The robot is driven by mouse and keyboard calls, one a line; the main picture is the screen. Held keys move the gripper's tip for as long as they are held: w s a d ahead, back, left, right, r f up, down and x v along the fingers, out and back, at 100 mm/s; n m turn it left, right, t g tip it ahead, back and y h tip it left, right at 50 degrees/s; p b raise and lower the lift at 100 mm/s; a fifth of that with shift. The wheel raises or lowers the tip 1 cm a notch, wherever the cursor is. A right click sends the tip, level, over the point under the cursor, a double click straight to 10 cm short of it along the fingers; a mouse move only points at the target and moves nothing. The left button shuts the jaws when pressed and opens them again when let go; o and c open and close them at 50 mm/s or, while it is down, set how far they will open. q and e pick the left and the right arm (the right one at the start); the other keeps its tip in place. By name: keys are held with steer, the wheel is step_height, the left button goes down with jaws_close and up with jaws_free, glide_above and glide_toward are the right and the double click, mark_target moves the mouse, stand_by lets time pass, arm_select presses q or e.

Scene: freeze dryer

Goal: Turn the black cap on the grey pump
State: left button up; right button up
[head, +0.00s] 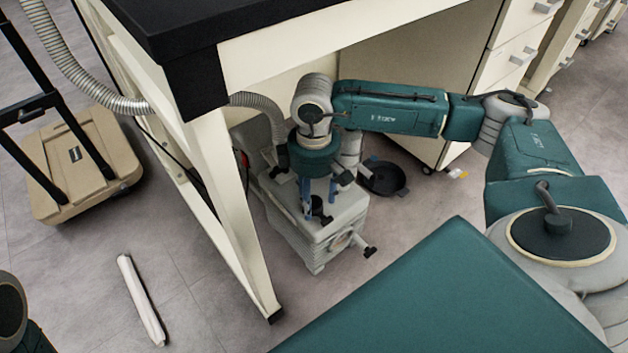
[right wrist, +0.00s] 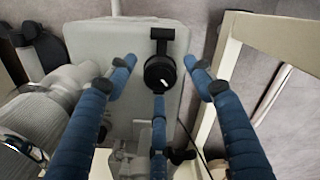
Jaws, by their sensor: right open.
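The grey pump (head: 312,246) stands on the floor under the bench. Its black cap (right wrist: 160,72) is on the pump's top in the right wrist view, with a pale mark on its face and a black block beside it. My right gripper (head: 319,196) reaches down over the pump. In the right wrist view its blue fingers (right wrist: 158,80) are open and spread around the cap, with visible gaps at both sides. The lower finger's tip is close to the cap; I cannot tell whether it touches. In the head view the gripper partly hides the cap. My left gripper is not in view.
The bench (head: 225,50) and its pale leg (head: 225,205) stand close left of my right arm. A ribbed hose (head: 262,103) runs behind the pump. A black pan (head: 384,178) lies right of it. A white rod (head: 141,300) and a beige cart (head: 75,165) are at left.

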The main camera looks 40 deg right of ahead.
mark_target(314, 203)
step_height(314, 203, up, 11)
stand_by(0.3)
steer(key=shift+r, duration=0.1)
